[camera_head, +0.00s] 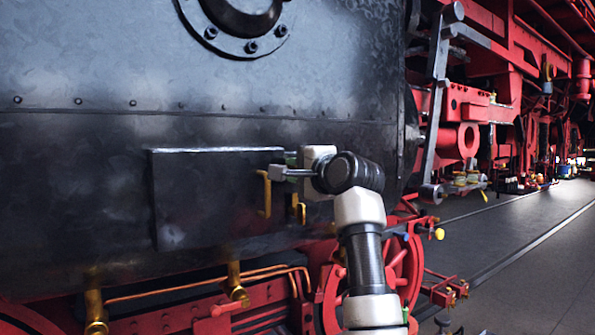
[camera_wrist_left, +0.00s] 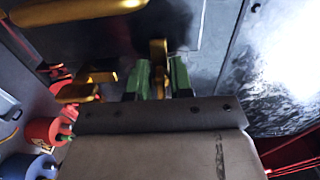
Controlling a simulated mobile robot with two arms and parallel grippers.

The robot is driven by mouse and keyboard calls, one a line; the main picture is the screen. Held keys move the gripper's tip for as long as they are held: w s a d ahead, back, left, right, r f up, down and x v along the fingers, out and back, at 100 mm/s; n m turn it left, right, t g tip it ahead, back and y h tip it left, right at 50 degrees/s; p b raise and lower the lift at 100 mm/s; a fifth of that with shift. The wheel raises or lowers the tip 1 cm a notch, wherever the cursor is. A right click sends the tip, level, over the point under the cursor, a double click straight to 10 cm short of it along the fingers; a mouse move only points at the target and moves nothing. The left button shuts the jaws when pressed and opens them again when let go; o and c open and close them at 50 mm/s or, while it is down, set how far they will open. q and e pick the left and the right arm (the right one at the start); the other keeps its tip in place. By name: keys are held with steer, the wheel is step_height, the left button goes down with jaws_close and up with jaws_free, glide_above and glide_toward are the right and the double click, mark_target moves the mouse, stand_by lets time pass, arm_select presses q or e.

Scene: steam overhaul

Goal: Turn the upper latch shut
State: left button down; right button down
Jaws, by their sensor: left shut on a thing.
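A dark rectangular hatch door (camera_head: 205,200) lies flat against the side of the black locomotive body, with a brass handle (camera_head: 265,193) near its right edge. My left gripper (camera_head: 291,158) is at the door's upper right corner. Its body mostly hides the upper latch in the head view. In the left wrist view the green fingers (camera_wrist_left: 157,78) are shut on the brass upper latch (camera_wrist_left: 158,52). Another brass latch piece (camera_head: 301,213) shows below the gripper in the head view. My right gripper is not in view.
Brass pipes (camera_head: 235,275) and red frame parts (camera_head: 180,315) run below the door. A red wheel (camera_head: 400,265) stands behind my left forearm. Red machinery (camera_head: 475,105) fills the right side. The grey floor (camera_head: 530,250) at right is open.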

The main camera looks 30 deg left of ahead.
arm_select(q)
steer(key=shift+f, duration=0.1)
steer(key=c, duration=1.2)
jaws_free()
steer(key=shift+s, duration=0.1)
steer(key=shift+c, duration=0.2)
steer(key=b+v, duration=0.3)
steer(key=v, duration=0.7)
steer(key=shift+d, duration=0.35)
